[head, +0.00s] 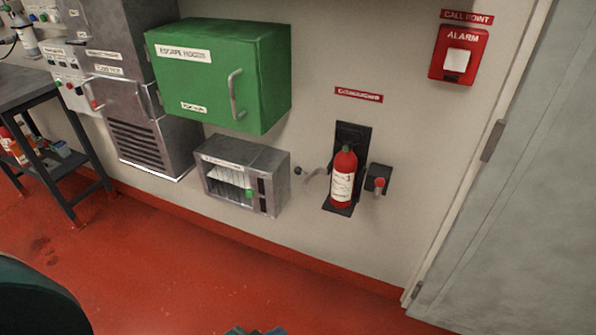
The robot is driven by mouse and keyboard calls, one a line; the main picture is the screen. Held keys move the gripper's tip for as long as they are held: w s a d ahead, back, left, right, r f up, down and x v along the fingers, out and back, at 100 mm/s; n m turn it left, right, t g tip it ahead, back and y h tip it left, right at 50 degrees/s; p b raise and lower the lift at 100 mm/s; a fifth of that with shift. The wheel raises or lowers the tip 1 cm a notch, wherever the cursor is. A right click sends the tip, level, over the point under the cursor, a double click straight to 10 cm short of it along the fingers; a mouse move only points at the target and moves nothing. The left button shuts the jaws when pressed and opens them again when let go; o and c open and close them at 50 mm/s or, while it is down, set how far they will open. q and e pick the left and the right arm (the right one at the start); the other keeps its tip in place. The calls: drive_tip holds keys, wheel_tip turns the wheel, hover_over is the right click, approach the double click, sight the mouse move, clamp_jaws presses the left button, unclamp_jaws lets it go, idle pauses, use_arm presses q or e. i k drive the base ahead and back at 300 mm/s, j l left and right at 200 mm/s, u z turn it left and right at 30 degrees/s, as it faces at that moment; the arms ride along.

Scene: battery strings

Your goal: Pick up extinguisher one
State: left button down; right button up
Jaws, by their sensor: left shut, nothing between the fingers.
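A red fire extinguisher (344,163) with a green top and a white label stands upright in a black wall bracket (352,136). A red sign (359,95) is on the wall above it. The label is too small to read for certain. My left gripper (255,331) shows only as a small grey tip at the bottom edge, low and well apart from the extinguisher. It is shut and empty. My right gripper is not in view.
A dark box with a red knob (379,184) sits right beside the bracket. A metal wall box (274,163) and a green cabinet (272,72) are to the left. An alarm call point (441,72) and a grey door (530,190) are at right. The red floor (200,260) in front is clear.

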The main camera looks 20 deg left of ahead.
sight(345, 165)
drive_tip(key=j+z, duration=0.15)
drive_tip(key=j, duration=1.4)
